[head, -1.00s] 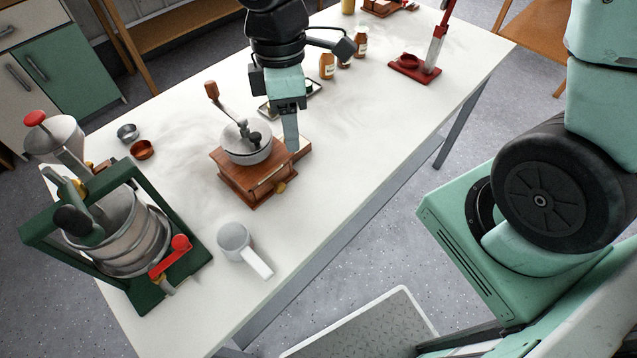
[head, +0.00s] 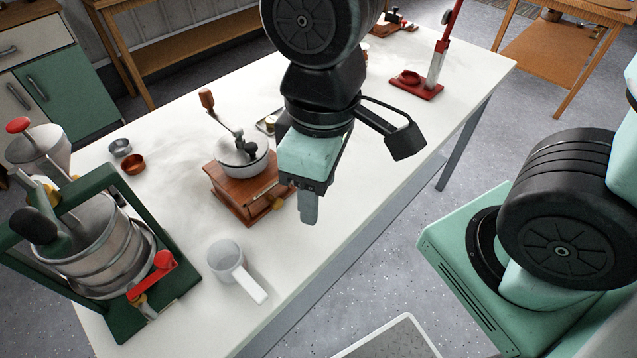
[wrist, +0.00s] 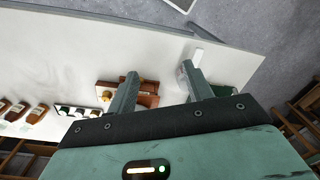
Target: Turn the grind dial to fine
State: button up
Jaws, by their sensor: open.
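The grinder (head: 246,180) stands on the white table, with a square wooden box, a grey metal bowl and a crank arm ending in a wooden knob. A small black knob (head: 252,148) sits on its top, and a brass knob (head: 276,203) is low on its front. I cannot tell which part is the grind dial. My gripper (head: 308,215) is open and empty, to the right of the grinder and apart from it in the head view. In the wrist view my gripper (wrist: 163,80) has its fingers spread, and its left finger partly hides the grinder (wrist: 148,99).
A white handled cup (head: 226,255) stands near the front edge. A green-framed press (head: 125,310) is at left. Two small bowls (head: 133,164) lie behind. A red stand tool (head: 425,85) is at the far right. Table to the right of my gripper looks clear.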

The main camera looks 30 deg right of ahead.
jog(key=w+d+f+n+y+p, duration=0.1)
jog(key=w+d+n+p, duration=0.2)
jog(key=w, duration=0.5)
jog(key=w+d+n+t+y+p, duration=0.1)
jog(key=w+d+n+y+p, duration=0.15)
jog(key=w+d, duration=0.4)
jog(key=w+d+f+n+y+p, duration=0.1)
jog(key=w+d+n+p, duration=0.15)
jog(key=w, duration=0.75)
jog(key=shift+m+h, duration=0.25)
jog(key=shift+m, duration=0.15)
jog(key=x, duration=1.6)
jog(key=shift+s+d+f, duration=0.1)
jog(key=shift+d+f, duration=0.05)
jog(key=shift+f, duration=0.35)
jog(key=c, duration=1)
